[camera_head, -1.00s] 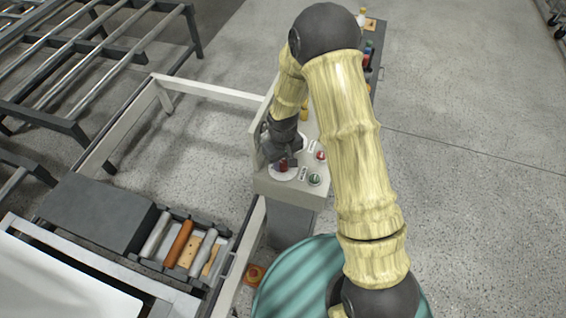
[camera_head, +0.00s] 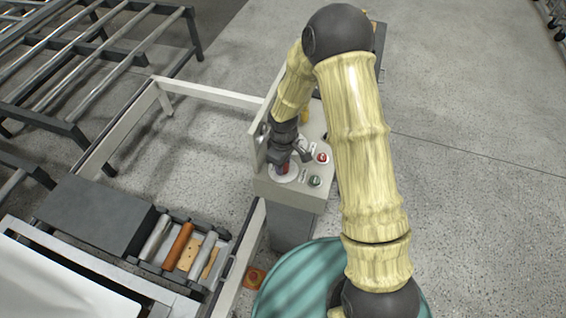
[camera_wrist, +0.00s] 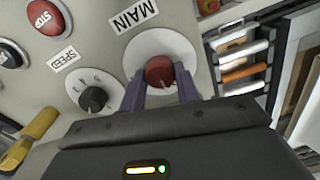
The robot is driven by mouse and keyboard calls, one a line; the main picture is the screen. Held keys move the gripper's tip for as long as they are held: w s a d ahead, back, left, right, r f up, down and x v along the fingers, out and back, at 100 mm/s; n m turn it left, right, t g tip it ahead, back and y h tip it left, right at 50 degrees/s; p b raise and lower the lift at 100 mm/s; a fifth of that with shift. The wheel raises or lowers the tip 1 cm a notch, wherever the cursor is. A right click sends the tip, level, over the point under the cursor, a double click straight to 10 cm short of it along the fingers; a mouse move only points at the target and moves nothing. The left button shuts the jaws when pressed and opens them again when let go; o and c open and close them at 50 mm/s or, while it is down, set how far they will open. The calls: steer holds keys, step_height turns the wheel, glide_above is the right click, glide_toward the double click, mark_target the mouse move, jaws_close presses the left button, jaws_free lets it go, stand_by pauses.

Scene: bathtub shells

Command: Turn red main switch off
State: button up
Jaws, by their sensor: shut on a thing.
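The red main switch (camera_wrist: 159,71) is a round red knob on a white disc beside the label MAIN in the wrist view. In the head view the switch (camera_head: 284,169) is partly hidden by my gripper. My gripper (camera_wrist: 160,88) has its two dark purple fingers on either side of the knob, shut on it. In the head view my gripper (camera_head: 285,160) comes down on the switch from above. The knob sits on the front part of a grey control panel (camera_head: 265,187).
A red STOP button (camera_wrist: 46,17) and a black SPEED knob (camera_wrist: 94,99) are close to the switch. A tray of rollers (camera_head: 158,262) lies at left.

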steer(key=shift+w+a+r, duration=0.15)
steer(key=o, duration=1)
step_height(320, 180, up, 17)
steer(key=shift+r+b, duration=0.15)
steer(key=shift+b, duration=1)
